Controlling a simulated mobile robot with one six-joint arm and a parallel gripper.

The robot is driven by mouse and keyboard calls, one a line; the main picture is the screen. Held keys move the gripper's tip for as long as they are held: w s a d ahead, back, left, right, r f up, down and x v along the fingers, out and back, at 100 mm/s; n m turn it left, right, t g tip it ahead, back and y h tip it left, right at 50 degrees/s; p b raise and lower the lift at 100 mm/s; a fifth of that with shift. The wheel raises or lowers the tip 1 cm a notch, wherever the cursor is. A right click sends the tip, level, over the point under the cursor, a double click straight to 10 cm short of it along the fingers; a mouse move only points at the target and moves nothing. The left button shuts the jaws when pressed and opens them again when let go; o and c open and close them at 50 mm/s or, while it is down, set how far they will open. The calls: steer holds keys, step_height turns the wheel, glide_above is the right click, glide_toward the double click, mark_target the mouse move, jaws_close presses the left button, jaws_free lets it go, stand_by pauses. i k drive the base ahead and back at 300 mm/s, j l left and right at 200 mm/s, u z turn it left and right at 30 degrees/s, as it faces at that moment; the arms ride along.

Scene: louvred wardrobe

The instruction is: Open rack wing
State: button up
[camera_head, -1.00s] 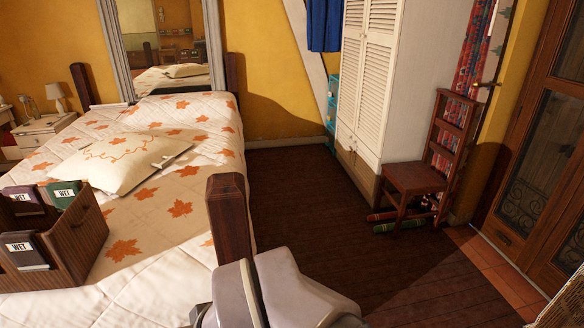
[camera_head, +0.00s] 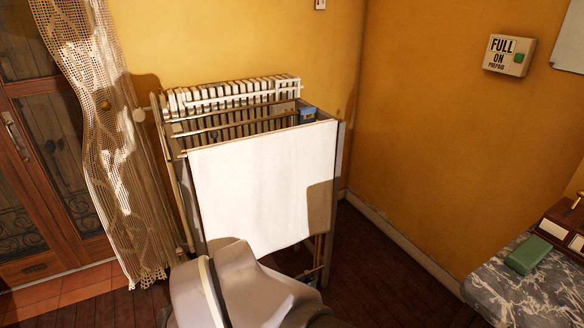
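A drying rack (camera_head: 176,150) with thin rails stands in front of a white radiator (camera_head: 235,92) at the yellow wall. A white cloth (camera_head: 262,190) hangs over its front and hides most of the frame. A small blue item (camera_head: 307,115) sits at the rack's top right. I cannot tell which part is the wing. Part of my own grey body shows at the bottom, in front of the cloth's lower edge. My gripper's fingers are not in view.
A lace curtain (camera_head: 97,150) and a wooden glazed door (camera_head: 40,190) stand left of the rack. A marble-topped surface (camera_head: 535,275) with a green box (camera_head: 528,255) is at the lower right. Dark floor (camera_head: 385,275) lies free between rack and marble top.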

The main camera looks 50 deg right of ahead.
mark_target(173, 170)
steer(key=z, duration=0.75)
steer(key=i+j+z, duration=0.35)
steer(key=i+j, duration=0.25)
steer(key=i, duration=0.15)
steer(key=i+j+z, duration=0.35)
steer(key=i+j, duration=0.3)
steer(key=j, duration=0.1)
